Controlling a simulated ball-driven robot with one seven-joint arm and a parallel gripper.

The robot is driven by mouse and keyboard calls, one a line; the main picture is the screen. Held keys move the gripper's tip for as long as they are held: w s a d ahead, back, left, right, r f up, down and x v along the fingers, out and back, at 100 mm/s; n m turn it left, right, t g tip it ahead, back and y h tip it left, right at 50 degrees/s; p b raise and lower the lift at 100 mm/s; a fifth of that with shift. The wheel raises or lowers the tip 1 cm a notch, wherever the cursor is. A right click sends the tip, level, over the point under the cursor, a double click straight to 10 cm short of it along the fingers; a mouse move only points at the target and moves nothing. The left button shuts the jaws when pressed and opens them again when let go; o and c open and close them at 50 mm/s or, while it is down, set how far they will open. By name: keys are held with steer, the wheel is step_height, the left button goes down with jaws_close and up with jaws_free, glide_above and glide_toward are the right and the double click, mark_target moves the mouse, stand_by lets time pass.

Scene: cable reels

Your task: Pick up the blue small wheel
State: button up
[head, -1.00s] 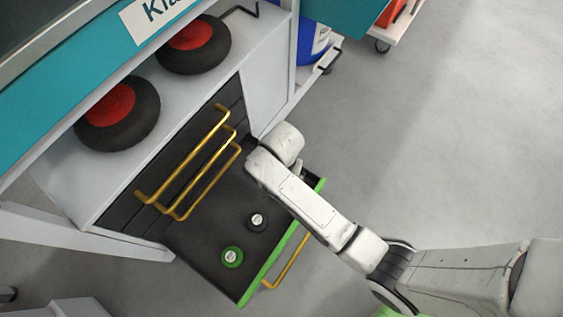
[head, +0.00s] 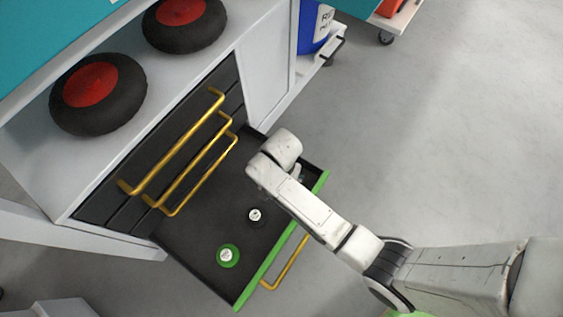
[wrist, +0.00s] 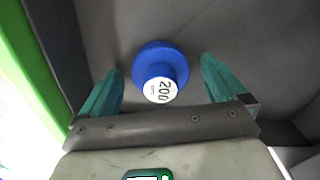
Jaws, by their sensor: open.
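The blue small wheel (wrist: 158,64) shows in the wrist view, a round blue reel with a white label on its end reading 200. It rests on the dark floor of the open drawer. My gripper (wrist: 162,75) is open, with one teal finger to the left of the wheel and one to the right, both apart from it. In the head view my arm hides the blue wheel and the gripper's fingers. The open drawer (head: 195,235) has a dark inside and a green front edge.
A green wheel (head: 228,256) and a black wheel (head: 255,215) stand in the drawer left of my arm. Yellow handles (head: 180,150) of closed drawers stick out above. Two black tyres with red hubs (head: 92,84) lie on the shelf. Grey floor at right is clear.

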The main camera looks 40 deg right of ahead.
steer(key=shift+r, duration=0.1)
steer(key=c, duration=1.2)
steer(key=shift+o, duration=0.2)
